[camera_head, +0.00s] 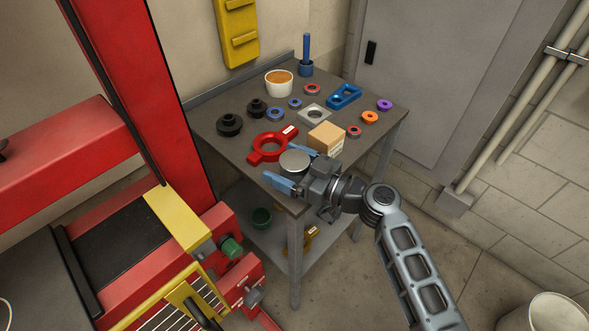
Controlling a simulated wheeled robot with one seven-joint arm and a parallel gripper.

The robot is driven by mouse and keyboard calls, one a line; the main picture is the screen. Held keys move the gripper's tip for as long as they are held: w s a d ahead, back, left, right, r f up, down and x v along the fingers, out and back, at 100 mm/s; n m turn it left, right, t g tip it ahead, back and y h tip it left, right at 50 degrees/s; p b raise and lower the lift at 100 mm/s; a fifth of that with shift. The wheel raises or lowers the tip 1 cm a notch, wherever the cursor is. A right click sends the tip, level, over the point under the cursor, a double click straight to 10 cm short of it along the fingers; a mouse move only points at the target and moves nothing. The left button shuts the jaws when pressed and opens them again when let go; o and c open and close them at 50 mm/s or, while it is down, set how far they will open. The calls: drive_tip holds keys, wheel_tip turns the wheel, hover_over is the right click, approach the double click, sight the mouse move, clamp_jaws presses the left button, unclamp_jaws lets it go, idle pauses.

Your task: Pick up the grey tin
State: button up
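The grey tin (294,161) is a low round thing with a pale flat top, near the front corner of the dark workbench (225,151). My gripper (289,168) comes in from the right with its two blue fingers spread apart. One finger lies on the far side of the tin and the other on the near side, so the tin sits between them. The fingers appear apart from the tin's sides. The gripper's body hides part of the tin's right side and the bench corner.
A red ring-shaped part (268,147) lies close behind the tin. A cardboard box (326,138) stands right beside the far finger. Black knobs (229,125), a white tub (279,83), a blue part (344,96) and several small rings occupy the back. A red machine (133,85) stands left.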

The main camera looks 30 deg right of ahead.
drive_tip(key=c, duration=1)
drive_tip(key=shift+c, duration=0.3)
